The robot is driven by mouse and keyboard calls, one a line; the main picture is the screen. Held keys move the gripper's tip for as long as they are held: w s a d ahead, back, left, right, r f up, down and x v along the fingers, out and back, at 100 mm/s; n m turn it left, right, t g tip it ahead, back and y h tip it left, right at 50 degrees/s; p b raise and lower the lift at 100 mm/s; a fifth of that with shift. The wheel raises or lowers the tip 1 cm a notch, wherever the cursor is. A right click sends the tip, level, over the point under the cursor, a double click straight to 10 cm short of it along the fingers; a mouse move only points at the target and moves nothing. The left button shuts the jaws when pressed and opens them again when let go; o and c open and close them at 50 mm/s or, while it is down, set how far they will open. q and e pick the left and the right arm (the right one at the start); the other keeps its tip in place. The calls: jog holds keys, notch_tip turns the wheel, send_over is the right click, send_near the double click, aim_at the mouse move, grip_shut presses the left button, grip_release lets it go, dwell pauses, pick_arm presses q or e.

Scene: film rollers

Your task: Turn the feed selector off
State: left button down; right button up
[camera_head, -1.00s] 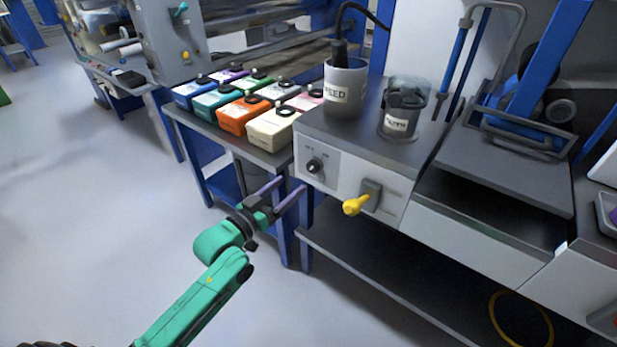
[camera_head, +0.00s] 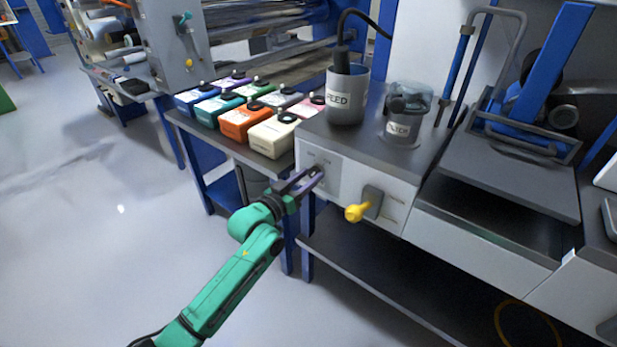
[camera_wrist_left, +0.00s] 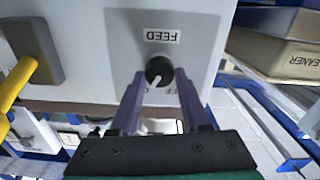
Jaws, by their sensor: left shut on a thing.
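The feed selector (camera_wrist_left: 158,72) is a round black knob with a pale pointer line, on a light panel under a label that reads FEED upside down in the left wrist view. In that view the pointer slants toward the lower left. My left gripper (camera_head: 312,178) is at the panel in the head view, and its fingers hide the knob there. In the left wrist view the purple fingertips (camera_wrist_left: 160,76) are on both sides of the knob, shut on it. My right gripper is not in view.
A yellow lever (camera_head: 357,212) sticks out to the right of the selector. A FEED pot (camera_head: 345,98) and a clear-lidded jar (camera_head: 404,125) stand on the cabinet. Several coloured containers (camera_head: 240,122) fill the bench on the left. Floor is free at the left.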

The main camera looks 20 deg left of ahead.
pick_arm(q)
jog(key=shift+r+n+p, duration=0.1)
jog(key=shift+n+p, duration=0.4)
jog(key=n+p, duration=0.3)
jog(key=n, duration=0.1)
jog(key=shift+n, duration=0.3)
jog(key=n, duration=0.2)
jog(key=shift+a+n+p, duration=0.1)
jog(key=shift+n+p, duration=0.2)
jog(key=shift+f+n+p, duration=0.15)
jog(key=shift+n, duration=0.8)
jog(key=shift+f+n+p, duration=0.1)
jog(key=shift+n+p, duration=0.05)
jog(key=shift+n, duration=0.8)
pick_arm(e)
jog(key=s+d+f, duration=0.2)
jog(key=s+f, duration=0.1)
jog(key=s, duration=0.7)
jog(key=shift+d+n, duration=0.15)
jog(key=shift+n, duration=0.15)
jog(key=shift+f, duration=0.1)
pick_arm(q)
jog(key=shift+c, duration=1.9)
grip_release()
